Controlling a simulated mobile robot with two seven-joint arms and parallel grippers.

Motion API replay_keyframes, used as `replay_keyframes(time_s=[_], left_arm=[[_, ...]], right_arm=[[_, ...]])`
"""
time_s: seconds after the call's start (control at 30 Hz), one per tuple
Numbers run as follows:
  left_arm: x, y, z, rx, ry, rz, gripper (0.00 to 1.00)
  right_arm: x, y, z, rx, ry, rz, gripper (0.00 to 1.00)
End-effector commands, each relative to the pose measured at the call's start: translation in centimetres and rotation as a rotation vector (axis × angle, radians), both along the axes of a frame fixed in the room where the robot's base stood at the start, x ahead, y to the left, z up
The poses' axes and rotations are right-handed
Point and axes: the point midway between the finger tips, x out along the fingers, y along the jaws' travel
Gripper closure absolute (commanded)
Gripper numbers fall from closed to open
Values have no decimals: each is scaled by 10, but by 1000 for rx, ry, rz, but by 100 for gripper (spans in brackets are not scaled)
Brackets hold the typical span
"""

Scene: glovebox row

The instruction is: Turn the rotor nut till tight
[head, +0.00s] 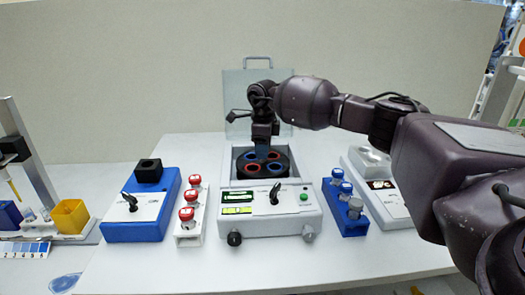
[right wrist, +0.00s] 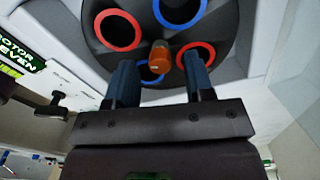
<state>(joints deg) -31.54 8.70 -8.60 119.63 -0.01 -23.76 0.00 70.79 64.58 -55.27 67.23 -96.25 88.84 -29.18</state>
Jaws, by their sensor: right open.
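The dark round rotor (head: 243,171) sits in the open bowl of the white centrifuge (head: 262,222), with red-ringed and blue-ringed holes. The rotor also shows in the right wrist view (right wrist: 222,35). The small orange rotor nut (right wrist: 160,57) stands at its middle in the right wrist view; in the head view my right gripper hides it. My right gripper (head: 262,148) points down over the rotor. In the right wrist view its open fingers (right wrist: 159,65) lie one on each side of the nut, with gaps visible; I cannot tell whether they are level with it. My left gripper is not in view.
The centrifuge's raised lid (head: 240,90) stands behind the bowl. A blue device (head: 145,215) and a white rack of red-capped tubes (head: 190,228) stand left. A blue rack (head: 343,212) and a white device (head: 385,195) stand right. The front table strip is clear.

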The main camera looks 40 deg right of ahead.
Motion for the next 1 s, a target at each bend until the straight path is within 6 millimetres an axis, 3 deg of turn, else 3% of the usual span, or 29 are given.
replay_keyframes(time_s=[0.43,0.73,1.0], left_arm=[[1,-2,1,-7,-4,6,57],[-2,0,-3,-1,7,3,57],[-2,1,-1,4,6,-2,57]], right_arm=[[0,0,-8,0,-1,0,53],[0,0,-8,1,-1,0,99],[0,0,-7,0,-1,-23,100]])
